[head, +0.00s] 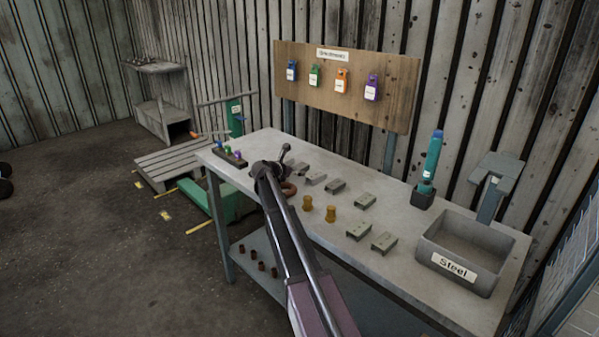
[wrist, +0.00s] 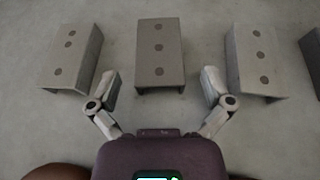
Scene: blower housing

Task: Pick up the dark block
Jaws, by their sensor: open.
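The dark block (wrist: 160,52) is a grey channel-shaped piece with dark round spots along its top. It lies in the upper middle of the wrist view, a shade darker than the blocks on either side. My gripper (wrist: 160,80) is open and empty, its two fingers spread wide. The fingertips are on the near side of the dark block, one toward each side, and I see no contact. In the head view my arm reaches over the workbench (head: 400,222) and my fingers cannot be made out. I cannot tell which block there is the dark one.
Lighter blocks lie left (wrist: 72,55) and right (wrist: 256,58) of it, with narrow gaps. Brown rounded things (wrist: 62,171) show at the wrist view's bottom edge. Two yellow-brown pieces (head: 331,214), a grey bin labelled Steel (head: 447,263) and a teal tool (head: 432,157) stand on the bench.

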